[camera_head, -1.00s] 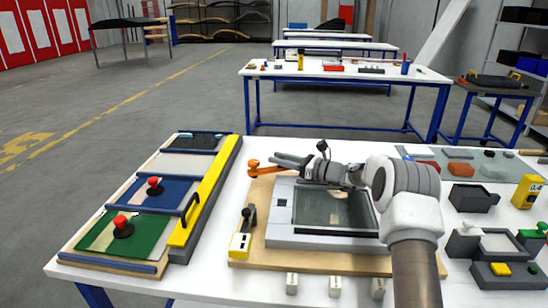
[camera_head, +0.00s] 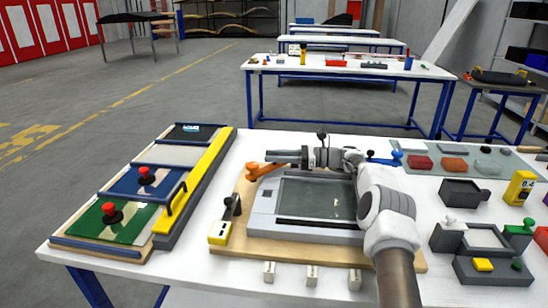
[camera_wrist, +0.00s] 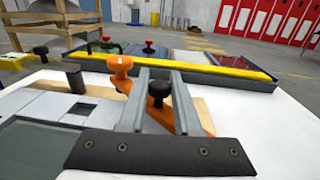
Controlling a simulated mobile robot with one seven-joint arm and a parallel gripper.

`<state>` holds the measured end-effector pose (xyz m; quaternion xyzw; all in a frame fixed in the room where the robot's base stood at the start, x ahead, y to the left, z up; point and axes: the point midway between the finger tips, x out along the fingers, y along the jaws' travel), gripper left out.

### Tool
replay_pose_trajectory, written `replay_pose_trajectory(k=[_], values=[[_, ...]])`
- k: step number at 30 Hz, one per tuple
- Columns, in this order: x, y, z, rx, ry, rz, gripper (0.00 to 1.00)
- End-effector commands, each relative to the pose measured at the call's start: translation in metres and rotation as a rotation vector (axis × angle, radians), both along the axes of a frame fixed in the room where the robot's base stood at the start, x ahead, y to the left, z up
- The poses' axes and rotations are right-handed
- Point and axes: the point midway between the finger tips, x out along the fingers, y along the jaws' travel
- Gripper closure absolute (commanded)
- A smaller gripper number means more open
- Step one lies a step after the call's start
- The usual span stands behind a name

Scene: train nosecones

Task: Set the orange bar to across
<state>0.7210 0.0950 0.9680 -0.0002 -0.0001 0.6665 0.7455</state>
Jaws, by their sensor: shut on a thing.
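The orange bar (camera_head: 262,169) is at the back left corner of the wooden board (camera_head: 226,249), beside the grey-framed panel (camera_head: 262,226). In the wrist view the orange bar (camera_wrist: 121,84) has a round orange knob standing up left of my fingers, and orange runs slantwise beneath them. My gripper (camera_head: 271,157) reaches in from the right, low over the bar. In the wrist view my gripper (camera_wrist: 159,80) has a finger on each side of a black knob (camera_wrist: 160,91). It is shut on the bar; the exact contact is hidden.
Further left is a panel with a yellow rail (camera_head: 193,187) and red buttons. Small blocks crowd the right. White table (camera_head: 232,164) shows between board and rail.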

Motion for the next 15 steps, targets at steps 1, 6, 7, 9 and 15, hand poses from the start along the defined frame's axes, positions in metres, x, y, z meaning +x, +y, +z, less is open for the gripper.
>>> replay_pose_trajectory(k=[1, 6, 7, 9, 15], values=[[-0.0004, -0.0007, -0.0028, -0.001, 0.001, 0.009, 1.00], [-0.0018, -0.0012, -0.0025, -0.001, 0.002, 0.034, 1.00], [-0.0019, -0.0014, -0.0021, -0.001, 0.001, 0.037, 1.00], [-0.0024, -0.0016, -0.0022, -0.001, 0.001, 0.044, 1.00], [-0.0030, -0.0022, -0.0018, -0.002, 0.002, 0.054, 1.00]])
